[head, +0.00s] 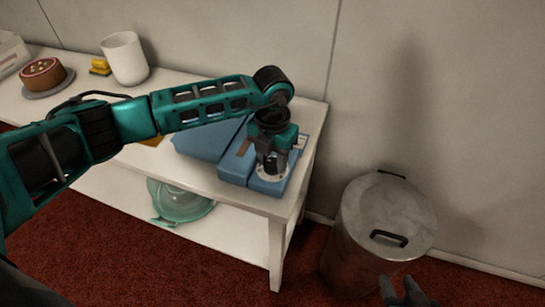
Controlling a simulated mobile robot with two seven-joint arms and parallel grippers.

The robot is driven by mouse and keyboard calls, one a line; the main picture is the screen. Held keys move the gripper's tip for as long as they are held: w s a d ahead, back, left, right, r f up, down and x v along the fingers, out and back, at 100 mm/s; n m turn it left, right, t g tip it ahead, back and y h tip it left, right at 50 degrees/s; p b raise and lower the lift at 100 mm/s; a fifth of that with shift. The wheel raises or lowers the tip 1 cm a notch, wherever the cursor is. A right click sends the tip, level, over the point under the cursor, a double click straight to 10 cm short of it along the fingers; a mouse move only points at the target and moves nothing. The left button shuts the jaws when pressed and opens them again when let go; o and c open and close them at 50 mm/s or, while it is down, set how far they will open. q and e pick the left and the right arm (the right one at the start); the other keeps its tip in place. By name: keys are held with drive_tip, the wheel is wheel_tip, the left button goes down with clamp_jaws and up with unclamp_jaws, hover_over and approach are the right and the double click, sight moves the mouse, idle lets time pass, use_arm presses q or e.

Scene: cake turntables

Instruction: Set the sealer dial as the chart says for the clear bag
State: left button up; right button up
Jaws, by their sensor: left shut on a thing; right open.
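The blue sealer (205,138) stands at the right end of the white table. A pale round dial plate (261,173) shows on its right part, partly hidden by my gripper. My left gripper (270,165) points down over that plate and is shut on the dial, whose knob is mostly hidden between the fingers. My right gripper (405,292) is open and empty at the bottom edge, in front of the metal bin. I see no readable chart and cannot make out a clear bag. The dial's setting is too small to read.
A cake on a turntable (47,88), a yellow item (100,66) and a white container (125,58) stand at the table's back left. A green translucent bowl (180,203) is on the lower shelf. A lidded metal bin (378,235) stands on the floor right of the table.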

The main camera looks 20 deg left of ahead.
use_arm(q)
drive_tip(key=m+b, duration=0.3)
drive_tip(key=m, duration=0.1)
drive_tip(key=shift+f, duration=0.1)
drive_tip(key=m+b, duration=0.2)
drive_tip(key=m, duration=0.2)
drive_tip(key=shift+m+b, duration=0.7)
drive_tip(key=shift+m, duration=0.3)
drive_tip(key=shift+m+b, duration=0.35)
drive_tip(key=shift+m, duration=0.25)
drive_tip(key=shift+r, duration=0.2)
drive_tip(key=o, duration=0.8)
